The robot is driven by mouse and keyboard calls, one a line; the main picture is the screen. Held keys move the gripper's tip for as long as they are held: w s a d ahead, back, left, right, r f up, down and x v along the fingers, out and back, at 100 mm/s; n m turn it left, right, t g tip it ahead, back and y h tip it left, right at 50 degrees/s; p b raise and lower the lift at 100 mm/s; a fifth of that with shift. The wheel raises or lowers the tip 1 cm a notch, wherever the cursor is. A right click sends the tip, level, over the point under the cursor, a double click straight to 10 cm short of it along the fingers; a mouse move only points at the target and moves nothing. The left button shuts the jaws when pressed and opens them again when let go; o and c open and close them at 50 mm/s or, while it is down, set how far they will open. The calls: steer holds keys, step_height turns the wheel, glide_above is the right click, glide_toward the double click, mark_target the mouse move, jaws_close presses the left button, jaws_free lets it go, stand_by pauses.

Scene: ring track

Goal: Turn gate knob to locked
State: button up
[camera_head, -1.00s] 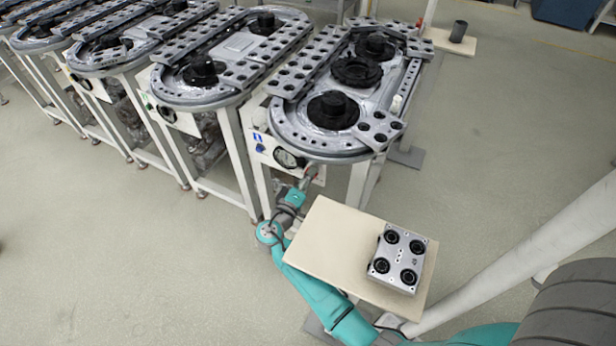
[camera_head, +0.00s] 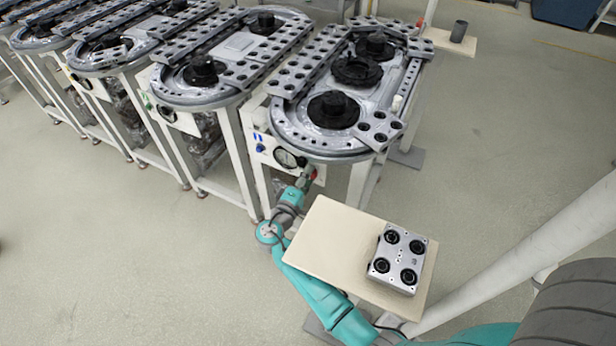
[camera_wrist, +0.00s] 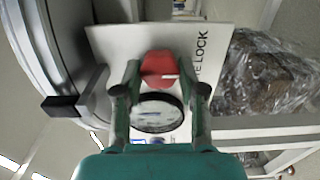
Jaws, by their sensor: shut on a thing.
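The red gate knob (camera_wrist: 158,68) sits on a white panel (camera_wrist: 112,45) marked with the word LOCK in the wrist view. A small pale mark shows on the knob. My gripper (camera_wrist: 160,80) is shut on the knob, with one finger on each side of it. In the head view my gripper (camera_head: 304,181) is at the front panel of the nearest ring track (camera_head: 320,144), and a bit of red shows beside it. The fingers hide the knob's sides.
A round gauge (camera_wrist: 157,112) is beside the knob, between my fingers in the wrist view. A beige table (camera_head: 330,245) with a metal block (camera_head: 398,258) stands close to my arm. More ring tracks stand to the left; the floor in front of them is clear.

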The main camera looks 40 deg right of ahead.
steer(key=o, duration=1.1)
steer(key=shift+o, duration=0.2)
steer(key=shift+a, duration=0.1)
steer(key=v, duration=1.1)
steer(key=shift+s+a, duration=0.15)
steer(key=shift+a, duration=0.25)
